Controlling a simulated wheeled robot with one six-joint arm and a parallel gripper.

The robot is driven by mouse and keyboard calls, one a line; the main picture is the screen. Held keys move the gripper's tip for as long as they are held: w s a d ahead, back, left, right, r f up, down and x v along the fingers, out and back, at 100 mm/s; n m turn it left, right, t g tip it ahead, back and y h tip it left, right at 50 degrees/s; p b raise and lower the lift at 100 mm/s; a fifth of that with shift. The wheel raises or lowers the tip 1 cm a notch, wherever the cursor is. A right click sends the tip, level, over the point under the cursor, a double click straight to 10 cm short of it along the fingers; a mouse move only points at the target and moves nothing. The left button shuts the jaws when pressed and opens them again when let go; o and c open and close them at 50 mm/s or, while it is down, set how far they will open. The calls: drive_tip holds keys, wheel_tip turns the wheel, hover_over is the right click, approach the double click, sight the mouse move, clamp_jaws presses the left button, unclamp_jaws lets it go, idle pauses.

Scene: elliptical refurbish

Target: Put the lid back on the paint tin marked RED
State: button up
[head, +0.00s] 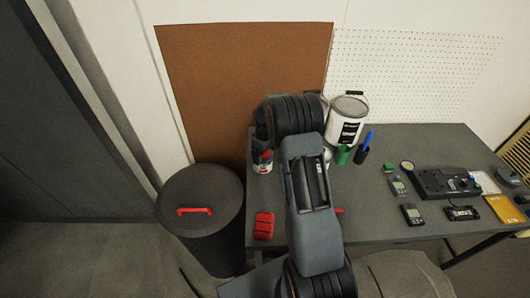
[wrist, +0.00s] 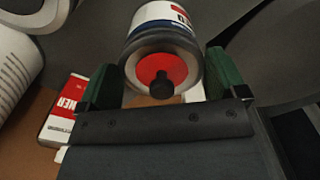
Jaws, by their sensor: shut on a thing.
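A round lid (wrist: 177,73) with a grey rim, a red face and a black knob shows between the green pads of my gripper (wrist: 163,72) in the wrist view. The pads are shut on its rim from both sides. A white tin (wrist: 153,15) with a red and blue label shows directly behind the lid; its lettering is only partly visible, and I cannot tell whether lid and tin touch. In the head view a small white and red tin (head: 263,166) stands at the table's left end, below my wrist. My arm hides the gripper and lid there.
A large white can (head: 347,118) stands at the back of the table (head: 385,146), near a green pot (head: 342,155) and a black pot (head: 362,155). A red item (head: 263,226) lies at the front left. Meters and electronics fill the right. A dark bin (head: 202,240) stands left.

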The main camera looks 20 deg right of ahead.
idle(0.3)
drive_tip(key=o, duration=0.6)
drive_tip(key=shift+r, duration=0.15)
drive_tip(key=shift+r+p, duration=2.15)
drive_tip(key=shift+r, duration=1.2)
clamp_jaws()
drive_tip(key=shift+f, duration=0.3)
